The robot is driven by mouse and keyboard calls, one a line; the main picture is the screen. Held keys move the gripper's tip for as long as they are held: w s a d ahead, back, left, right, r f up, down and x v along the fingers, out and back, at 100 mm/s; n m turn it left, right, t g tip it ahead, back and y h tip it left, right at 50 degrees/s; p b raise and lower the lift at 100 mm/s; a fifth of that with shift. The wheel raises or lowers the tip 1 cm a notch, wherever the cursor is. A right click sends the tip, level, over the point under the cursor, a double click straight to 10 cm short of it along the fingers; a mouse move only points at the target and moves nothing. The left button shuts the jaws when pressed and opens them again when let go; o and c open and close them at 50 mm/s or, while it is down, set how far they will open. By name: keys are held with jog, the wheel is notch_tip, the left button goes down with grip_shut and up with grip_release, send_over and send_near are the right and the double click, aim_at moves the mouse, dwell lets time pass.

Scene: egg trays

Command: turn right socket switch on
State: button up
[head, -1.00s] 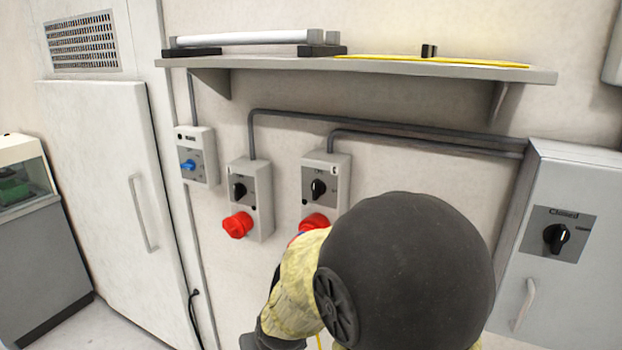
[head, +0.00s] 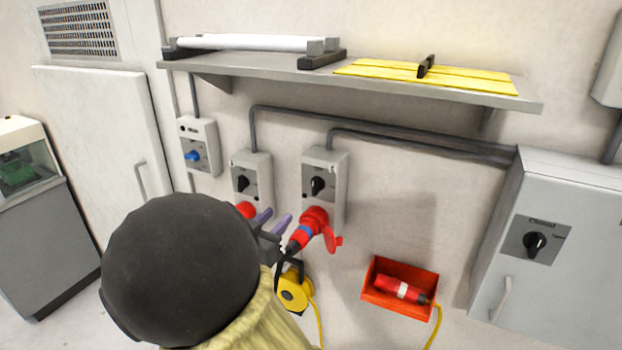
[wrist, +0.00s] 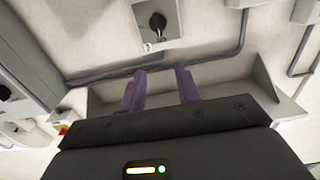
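The right socket (head: 340,165) is a grey wall box with a black rotary switch (head: 318,187); its small label is unreadable. A red plug with a blue ring (head: 305,232) sits in its red outlet, and the red lid hangs open. My gripper (head: 272,222) is in front of the wall, lower left of this switch and left of the plug. Its two purple fingers are apart with nothing between them. In the wrist view, the picture is upside down: the switch (wrist: 158,24) shows beyond the open fingers (wrist: 160,88), not touching them.
The left socket (head: 262,165) is partly behind my gripper. A shelf (head: 400,83) juts out above the sockets. A yellow reel (head: 292,292) and an orange box (head: 400,285) with a red connector are below. A grey cabinet (head: 570,230) stands at right.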

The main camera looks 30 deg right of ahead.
aim_at(313, 180)
jog(key=p+x, duration=0.4)
jog(key=x, duration=1.2)
jog(key=shift+w+d+r, duration=0.1)
jog(key=shift+w+d+p, duration=0.35)
jog(key=shift+w+d, duration=0.1)
jog(key=shift+d, duration=0.05)
grip_shut()
